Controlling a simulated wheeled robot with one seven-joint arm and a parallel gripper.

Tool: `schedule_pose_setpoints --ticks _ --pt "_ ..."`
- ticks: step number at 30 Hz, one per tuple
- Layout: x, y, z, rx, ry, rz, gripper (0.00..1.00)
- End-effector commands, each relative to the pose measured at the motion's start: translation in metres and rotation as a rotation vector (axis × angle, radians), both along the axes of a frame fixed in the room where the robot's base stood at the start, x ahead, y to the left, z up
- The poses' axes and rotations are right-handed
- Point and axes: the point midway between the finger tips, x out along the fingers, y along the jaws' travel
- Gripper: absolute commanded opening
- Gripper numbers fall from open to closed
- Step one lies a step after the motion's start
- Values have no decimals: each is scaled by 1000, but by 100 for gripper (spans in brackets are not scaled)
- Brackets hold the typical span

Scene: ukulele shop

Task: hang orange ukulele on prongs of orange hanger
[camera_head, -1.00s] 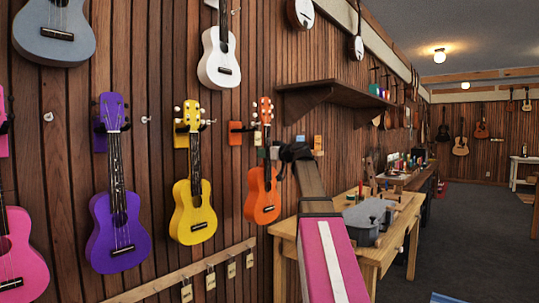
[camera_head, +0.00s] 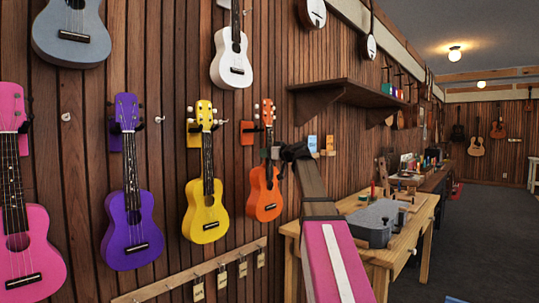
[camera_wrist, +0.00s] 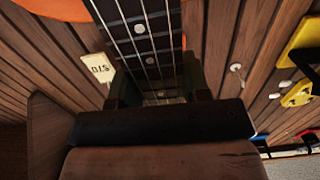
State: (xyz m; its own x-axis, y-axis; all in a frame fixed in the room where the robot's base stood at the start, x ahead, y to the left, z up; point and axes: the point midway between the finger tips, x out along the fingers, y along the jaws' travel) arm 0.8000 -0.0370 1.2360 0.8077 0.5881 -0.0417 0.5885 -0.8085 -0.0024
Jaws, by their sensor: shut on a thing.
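The orange ukulele (camera_head: 264,201) is upright in front of the slatted wall, its headstock (camera_head: 268,112) at the top. My gripper (camera_head: 281,153) is shut on its neck from the right. In the wrist view the gripper (camera_wrist: 158,95) closes around the dark fretboard (camera_wrist: 140,30), with an orange edge of the body (camera_wrist: 52,8) at the top. The orange hanger (camera_head: 248,132) is on the wall just left of the headstock. I cannot tell whether the neck is between its prongs; the headstock partly hides them.
A yellow ukulele (camera_head: 206,208) and a purple one (camera_head: 129,230) hang to the left. A wooden shelf (camera_head: 350,92) juts from the wall at the upper right. A workbench (camera_head: 405,228) stands right of my arm. A rail with tags (camera_head: 190,275) runs below.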

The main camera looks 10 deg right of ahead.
Motion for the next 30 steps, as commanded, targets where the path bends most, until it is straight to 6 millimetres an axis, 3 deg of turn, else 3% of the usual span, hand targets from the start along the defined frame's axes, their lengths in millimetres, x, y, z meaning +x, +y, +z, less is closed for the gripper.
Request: schedule_pose_setpoints --ticks 30 --pt "5 5 1 2 -1 0 0"
